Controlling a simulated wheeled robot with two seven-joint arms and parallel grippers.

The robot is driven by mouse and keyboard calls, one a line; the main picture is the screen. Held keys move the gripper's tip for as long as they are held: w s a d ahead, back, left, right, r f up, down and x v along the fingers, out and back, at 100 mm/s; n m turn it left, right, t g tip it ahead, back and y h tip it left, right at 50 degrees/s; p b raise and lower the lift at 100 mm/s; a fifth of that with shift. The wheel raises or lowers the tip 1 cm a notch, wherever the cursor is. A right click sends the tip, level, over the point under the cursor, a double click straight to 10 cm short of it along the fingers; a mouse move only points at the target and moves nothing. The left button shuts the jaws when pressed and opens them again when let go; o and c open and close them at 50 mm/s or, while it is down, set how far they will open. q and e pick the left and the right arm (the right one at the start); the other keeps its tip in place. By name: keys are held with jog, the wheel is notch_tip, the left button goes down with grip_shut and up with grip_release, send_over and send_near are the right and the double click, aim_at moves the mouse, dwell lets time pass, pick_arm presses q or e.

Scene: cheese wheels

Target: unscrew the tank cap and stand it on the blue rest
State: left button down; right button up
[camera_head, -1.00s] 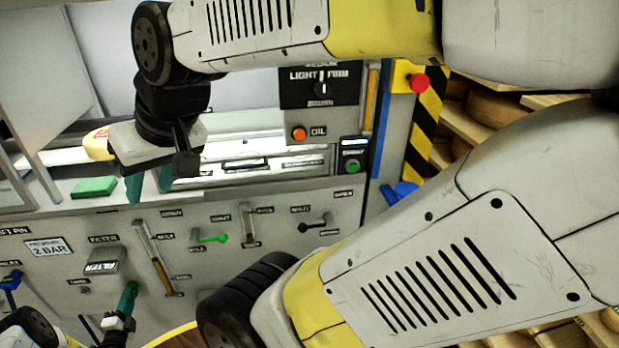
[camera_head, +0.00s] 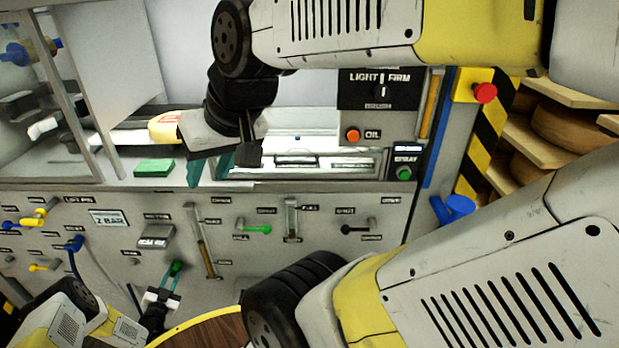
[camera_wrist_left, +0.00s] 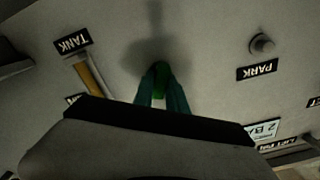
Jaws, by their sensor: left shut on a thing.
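My left gripper (camera_head: 170,283) is low in front of the grey machine panel. Its teal fingers, also in the left wrist view (camera_wrist_left: 162,92), are shut on a small green piece, seemingly the tank cap (camera_wrist_left: 160,76). A shadow falls on the panel just beyond it; I cannot tell whether the cap touches the panel. A TANK label (camera_wrist_left: 73,41) is left of it in the wrist view, and a grey knob (camera_wrist_left: 262,43) by a PARK label is right. My right gripper (camera_head: 211,170) is open and empty above the shelf. I cannot surely identify the blue rest; a blue funnel-like piece (camera_head: 459,207) is at right.
A green block (camera_head: 154,167) lies on the shelf beside my right gripper. Several levers, a FILTER box (camera_head: 155,237) and a slanted gauge (camera_head: 207,253) stick out from the panel. A yellow-rimmed wooden round (camera_head: 205,332) is below. An emergency button (camera_head: 485,93) is at upper right.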

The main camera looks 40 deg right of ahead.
pick_arm(q)
jog(key=c, duration=1.3)
grip_release()
jog(key=shift+o, duration=0.2)
jog(key=v, duration=0.8)
jog(key=shift+w, duration=0.1)
